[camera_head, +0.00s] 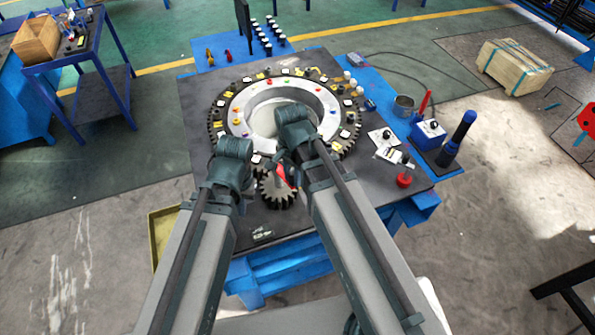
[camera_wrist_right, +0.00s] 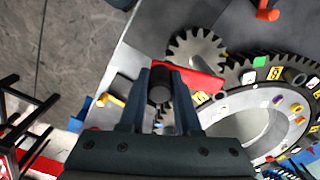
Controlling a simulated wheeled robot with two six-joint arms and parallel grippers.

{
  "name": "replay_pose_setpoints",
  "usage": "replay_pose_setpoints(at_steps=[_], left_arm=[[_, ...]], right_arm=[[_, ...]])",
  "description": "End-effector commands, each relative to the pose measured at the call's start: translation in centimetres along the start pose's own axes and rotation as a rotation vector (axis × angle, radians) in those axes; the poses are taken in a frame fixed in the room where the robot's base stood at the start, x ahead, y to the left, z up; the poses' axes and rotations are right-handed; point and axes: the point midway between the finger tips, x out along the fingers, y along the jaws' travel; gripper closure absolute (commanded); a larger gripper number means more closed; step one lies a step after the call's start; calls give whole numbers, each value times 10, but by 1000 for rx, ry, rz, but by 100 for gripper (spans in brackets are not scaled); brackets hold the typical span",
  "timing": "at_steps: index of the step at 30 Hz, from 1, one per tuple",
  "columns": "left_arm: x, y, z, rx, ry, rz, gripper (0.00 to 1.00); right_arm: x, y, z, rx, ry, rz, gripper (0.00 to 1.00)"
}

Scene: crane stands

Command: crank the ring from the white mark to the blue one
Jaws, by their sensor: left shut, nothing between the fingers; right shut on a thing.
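The toothed ring (camera_head: 240,110) lies flat on the dark table, with small coloured tags and dots around it; I cannot tell which are the white and blue marks. It also shows in the right wrist view (camera_wrist_right: 235,101). A small gear (camera_head: 278,192) sits at its near side. A red crank arm (camera_wrist_right: 200,80) lies over that gear and ends in a dark upright handle (camera_wrist_right: 160,84). My right gripper (camera_wrist_right: 160,98) is shut on this handle. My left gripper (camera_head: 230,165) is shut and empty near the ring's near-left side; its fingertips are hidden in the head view.
At the table's right are a blue box (camera_head: 428,133), a metal cup (camera_head: 403,106), a dark blue-topped cylinder (camera_head: 458,135) and a red knob (camera_head: 404,180). Several black-and-white pieces (camera_head: 268,35) stand at the back. The table's left strip is clear.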

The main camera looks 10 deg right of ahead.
Motion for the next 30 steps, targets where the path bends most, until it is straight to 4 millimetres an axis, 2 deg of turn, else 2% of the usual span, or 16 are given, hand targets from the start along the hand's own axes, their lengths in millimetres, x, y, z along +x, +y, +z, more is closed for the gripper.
replay_pose_setpoints(at_steps=[7, 18, 30], left_arm=[[0, 0, 0, 0, 0, 0, 100], [0, 0, 0, 0, 0, 0, 100], [0, 0, 0, 0, 0, 0, 100]], right_arm=[[0, -2, 14, 157, -3, 3, 100], [0, -7, 23, 149, -6, 1, 100], [0, -8, 24, 147, -7, 0, 100]])
